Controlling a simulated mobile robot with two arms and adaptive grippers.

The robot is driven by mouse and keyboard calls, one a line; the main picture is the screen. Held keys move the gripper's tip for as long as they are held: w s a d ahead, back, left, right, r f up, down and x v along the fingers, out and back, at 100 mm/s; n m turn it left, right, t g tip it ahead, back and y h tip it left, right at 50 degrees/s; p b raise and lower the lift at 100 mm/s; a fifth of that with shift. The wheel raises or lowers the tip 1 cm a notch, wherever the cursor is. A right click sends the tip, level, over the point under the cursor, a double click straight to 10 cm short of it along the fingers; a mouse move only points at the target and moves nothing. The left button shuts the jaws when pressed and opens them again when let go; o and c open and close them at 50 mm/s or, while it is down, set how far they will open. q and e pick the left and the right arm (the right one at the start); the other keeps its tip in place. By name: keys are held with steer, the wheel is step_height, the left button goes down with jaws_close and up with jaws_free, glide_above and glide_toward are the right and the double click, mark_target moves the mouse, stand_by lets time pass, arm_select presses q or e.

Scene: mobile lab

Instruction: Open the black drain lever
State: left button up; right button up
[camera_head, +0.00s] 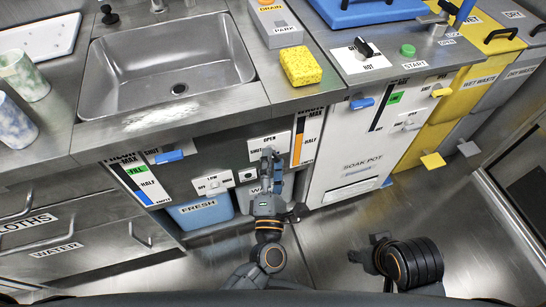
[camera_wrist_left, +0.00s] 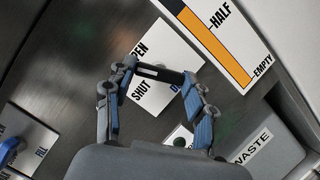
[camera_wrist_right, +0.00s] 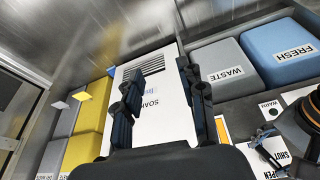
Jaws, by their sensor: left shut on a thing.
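The black drain lever (camera_wrist_left: 160,72) shows in the left wrist view as a short dark bar in front of a white OPEN / SHUT label (camera_wrist_left: 150,95). My left gripper (camera_head: 268,160) reaches up to this label on the cabinet front below the sink. In the left wrist view its two fingers (camera_wrist_left: 158,85) are closed on the lever, one at each end of the visible bar. In the head view the gripper hides most of the lever. My right gripper (camera_head: 364,252) is low over the floor, away from the panel. Its fingers (camera_wrist_right: 165,90) stand apart and empty.
The orange waste gauge (camera_head: 299,140) is right of the label. A low/off switch plate (camera_head: 217,183) and the blue FRESH tank (camera_head: 201,211) are left and below. The grey WASTE tank (camera_wrist_right: 222,69) is beneath. The white soak pot cabinet (camera_head: 345,165) stands right. Open floor (camera_head: 345,225) lies in front.

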arm_select(q)
steer(key=shift+r+m+g+p, duration=0.1)
steer(key=shift+m+g+p, duration=0.6)
steer(key=shift+m+p, duration=2)
arm_select(e)
step_height(320, 180, down, 20)
steer(key=s+g+p, duration=0.1)
steer(key=s, duration=0.1)
steer(key=shift+f, duration=0.2)
arm_select(q)
steer(key=shift+n, duration=0.6)
steer(key=o, duration=1.2)
steer(key=shift+c, duration=0.2)
steer(key=s, duration=1.2)
steer(key=shift+a+f+h, duration=0.2)
steer(key=shift+a+h, duration=0.1)
steer(key=shift+a, duration=0.15)
